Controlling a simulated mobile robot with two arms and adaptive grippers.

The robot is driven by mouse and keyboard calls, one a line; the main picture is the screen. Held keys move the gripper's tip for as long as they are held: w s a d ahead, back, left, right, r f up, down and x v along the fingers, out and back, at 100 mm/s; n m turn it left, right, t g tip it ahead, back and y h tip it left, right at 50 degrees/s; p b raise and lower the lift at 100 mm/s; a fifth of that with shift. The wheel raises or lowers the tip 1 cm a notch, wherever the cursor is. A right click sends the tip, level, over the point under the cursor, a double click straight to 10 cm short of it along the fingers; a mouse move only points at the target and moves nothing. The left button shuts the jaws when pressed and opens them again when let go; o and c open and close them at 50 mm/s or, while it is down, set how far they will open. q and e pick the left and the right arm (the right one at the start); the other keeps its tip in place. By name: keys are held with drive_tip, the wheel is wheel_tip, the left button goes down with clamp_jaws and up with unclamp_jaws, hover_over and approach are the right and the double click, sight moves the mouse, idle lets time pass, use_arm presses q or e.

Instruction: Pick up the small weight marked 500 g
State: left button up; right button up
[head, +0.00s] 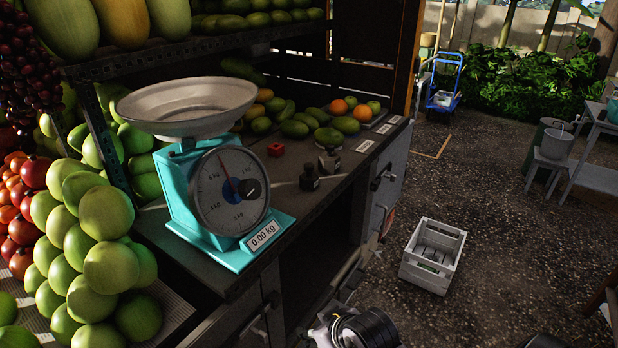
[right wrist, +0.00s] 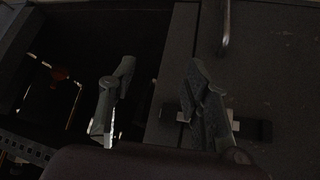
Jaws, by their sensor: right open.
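Small weights stand on the dark counter (head: 220,278) to the right of the scale. One is a black weight with a knob (head: 310,180), near the front edge. A greyish weight (head: 329,161) stands just behind it, and a small red block (head: 276,149) sits farther back to the left. Their markings are too small to read, so I cannot tell which is 500 g. My right gripper (right wrist: 160,70) is open and empty in the right wrist view, in front of the cabinet. In the head view my right arm shows low at the bottom edge, below the counter. My left gripper is not in view.
A turquoise scale (head: 200,185) with a white pan (head: 188,100) stands left of the weights. Mangoes (head: 328,136) and oranges lie behind them. Green fruit is piled at left. A cabinet handle (right wrist: 226,28) sticks out near my right gripper. A white crate (head: 433,256) stands on the ground.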

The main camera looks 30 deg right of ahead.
drive_tip(key=w+d+r+m+t+h, duration=0.1)
drive_tip(key=w+d+r+t, duration=0.1)
drive_tip(key=w+d+r, duration=0.3)
drive_tip(key=w+d+r+t, duration=0.2)
drive_tip(key=w+r, duration=0.1)
drive_tip(key=r, duration=0.5)
drive_tip(key=m+t+h, duration=0.2)
drive_tip(key=t, duration=0.2)
approach(309, 165)
drive_tip(key=p+x, duration=0.3)
drive_tip(key=x, duration=0.1)
drive_tip(key=shift+w+d, duration=0.15)
drive_tip(key=shift+w+d+f+p, duration=0.1)
drive_tip(key=shift+w+f+p, duration=0.1)
drive_tip(key=shift+w+p, duration=0.2)
drive_tip(key=p+x, duration=0.2)
drive_tip(key=x, duration=0.2)
drive_tip(key=shift+w, duration=0.2)
drive_tip(key=shift+w+d+f, duration=0.1)
drive_tip(key=shift+w+f, duration=0.1)
drive_tip(key=shift+w, duration=0.2)
